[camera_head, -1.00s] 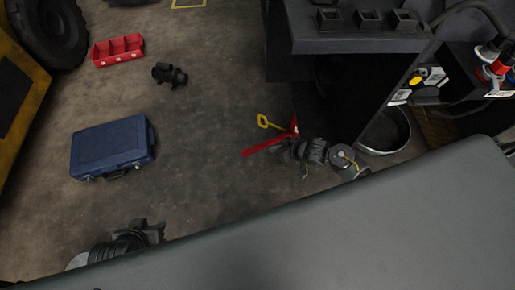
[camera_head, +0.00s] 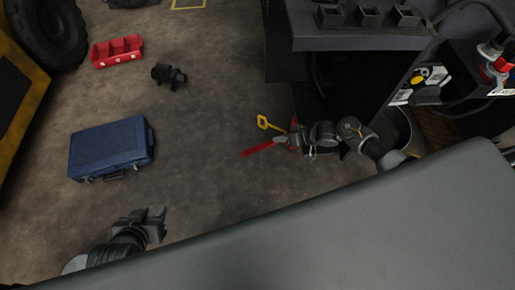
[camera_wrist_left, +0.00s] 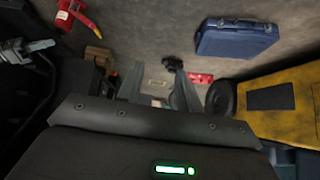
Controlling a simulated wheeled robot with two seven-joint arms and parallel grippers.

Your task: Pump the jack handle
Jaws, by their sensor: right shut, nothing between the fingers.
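The red jack (camera_head: 258,148) lies on the floor in the middle of the head view, with a yellow loop-ended handle (camera_head: 266,122) beside it. My right gripper (camera_head: 293,138) is shut and empty at the jack's right end and partly hides it; I cannot tell whether they touch. My left gripper (camera_head: 152,218) is open and empty at the lower left, well away from the jack. In the left wrist view its fingers (camera_wrist_left: 158,88) stand apart, and a red part of the jack (camera_wrist_left: 75,14) shows at the top left.
A blue case (camera_head: 111,148) lies on the floor at left, with a red tray (camera_head: 117,51) and a black device (camera_head: 169,75) above it. The floor between the case and jack is clear.

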